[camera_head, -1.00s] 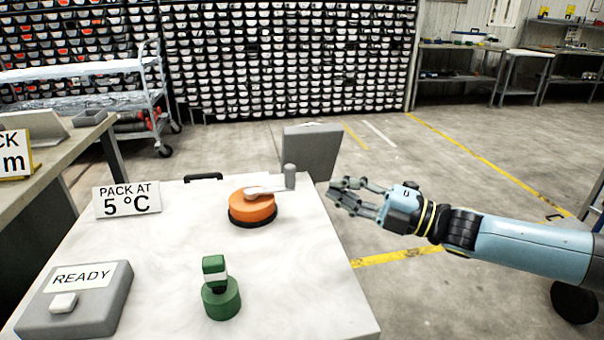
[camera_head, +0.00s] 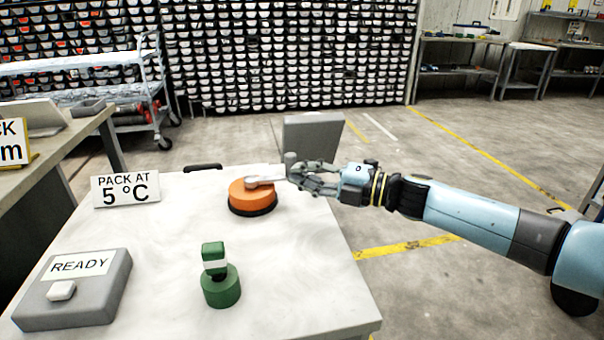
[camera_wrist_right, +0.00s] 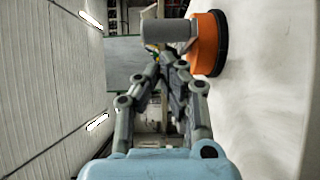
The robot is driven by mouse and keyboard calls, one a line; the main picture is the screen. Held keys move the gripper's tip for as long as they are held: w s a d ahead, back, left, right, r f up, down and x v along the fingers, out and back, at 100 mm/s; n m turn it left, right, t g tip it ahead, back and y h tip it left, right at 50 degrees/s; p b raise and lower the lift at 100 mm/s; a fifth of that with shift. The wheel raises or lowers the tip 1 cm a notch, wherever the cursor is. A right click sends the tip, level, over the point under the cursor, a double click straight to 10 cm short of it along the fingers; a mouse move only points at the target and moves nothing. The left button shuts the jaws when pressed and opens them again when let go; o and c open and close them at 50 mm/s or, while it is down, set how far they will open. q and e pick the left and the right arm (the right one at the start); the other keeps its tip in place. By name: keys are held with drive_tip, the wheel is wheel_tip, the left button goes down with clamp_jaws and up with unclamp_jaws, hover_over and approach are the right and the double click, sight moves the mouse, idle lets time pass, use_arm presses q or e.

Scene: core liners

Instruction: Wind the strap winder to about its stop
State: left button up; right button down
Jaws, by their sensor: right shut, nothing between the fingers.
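The strap winder (camera_head: 252,197) is an orange drum on a black base, on the white table. Its grey crank arm points right and ends in an upright grey knob (camera_head: 290,158). In the right wrist view the orange drum (camera_wrist_right: 207,45) is at the upper right, with the grey knob (camera_wrist_right: 168,33) beside it. My right gripper (camera_head: 292,174) is at the knob, its fingers shut with nothing between them. In the wrist view its fingertips (camera_wrist_right: 165,62) lie just below the knob; I cannot tell whether they touch. My left gripper is not in view.
A green knob-like fixture (camera_head: 220,290) stands front centre. A grey box (camera_head: 75,300) labelled READY is front left, and a PACK AT 5 °C sign (camera_head: 126,189) stands behind it. A grey panel (camera_head: 313,140) rises behind the table. Bare tabletop lies right of the green fixture.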

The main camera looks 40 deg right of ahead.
drive_tip(key=shift+w, duration=0.4)
drive_tip(key=shift+d, duration=0.1)
drive_tip(key=shift+w+d+b, duration=0.35)
drive_tip(key=shift+w+b, duration=0.05)
drive_tip(key=shift+w, duration=0.3)
drive_tip(key=shift+s, duration=0.1)
